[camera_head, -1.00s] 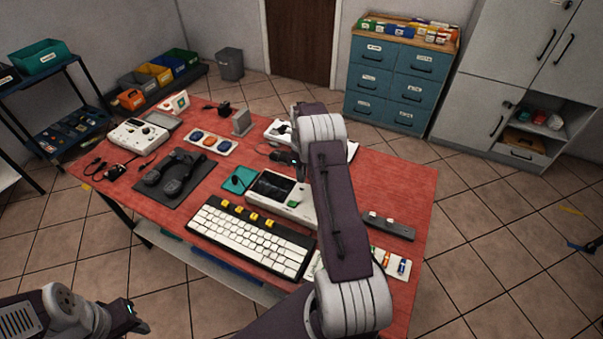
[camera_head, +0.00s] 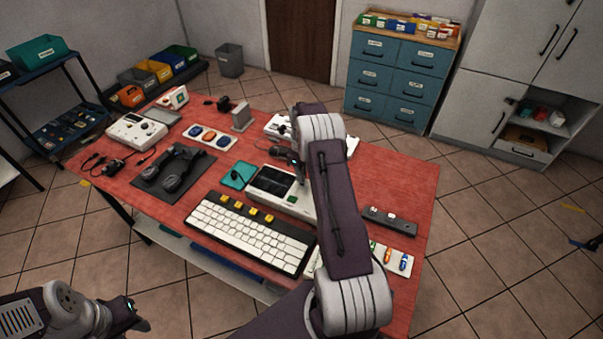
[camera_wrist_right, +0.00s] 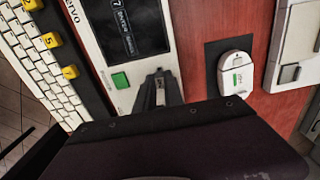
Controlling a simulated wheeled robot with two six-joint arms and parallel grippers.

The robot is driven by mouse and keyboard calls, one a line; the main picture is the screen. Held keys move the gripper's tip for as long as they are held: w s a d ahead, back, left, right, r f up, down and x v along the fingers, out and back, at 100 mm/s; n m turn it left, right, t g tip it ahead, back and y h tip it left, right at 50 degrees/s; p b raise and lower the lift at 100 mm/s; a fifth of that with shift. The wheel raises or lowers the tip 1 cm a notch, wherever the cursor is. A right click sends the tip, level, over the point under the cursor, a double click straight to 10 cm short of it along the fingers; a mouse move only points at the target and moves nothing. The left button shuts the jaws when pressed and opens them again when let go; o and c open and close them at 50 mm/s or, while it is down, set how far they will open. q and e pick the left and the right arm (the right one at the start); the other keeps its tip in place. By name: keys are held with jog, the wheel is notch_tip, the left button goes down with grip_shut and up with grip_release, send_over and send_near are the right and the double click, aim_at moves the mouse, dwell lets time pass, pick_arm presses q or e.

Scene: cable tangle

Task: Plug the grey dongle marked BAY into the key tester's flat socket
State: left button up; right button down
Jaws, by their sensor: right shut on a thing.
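My right gripper (camera_wrist_right: 160,88) is shut on a small grey piece (camera_wrist_right: 160,94), which looks like the grey dongle; no BAY marking can be read. In the right wrist view the gripper is at the lower edge of a white device (camera_wrist_right: 93,45) with a dark screen and a green button, probably the key tester. This device also shows in the head view (camera_head: 265,190), partly behind my right arm. Its flat socket cannot be made out. In the head view the right gripper (camera_head: 292,158) is dark and partly hidden. My left gripper (camera_head: 134,314) is low at the left, off the table.
A white keyboard (camera_head: 250,232) with yellow keys lies in front of the white device. A white rounded gadget (camera_wrist_right: 237,73) sits on a dark pad.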

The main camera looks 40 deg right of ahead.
jog(key=shift+f+b, duration=0.45)
jog(key=shift+f, duration=0.65)
dwell(0.6)
jog(key=c, duration=1.4)
grip_release()
jog(key=shift+o, duration=0.2)
notch_tip(320, 180, up, 9)
jog(key=shift+r, duration=0.1)
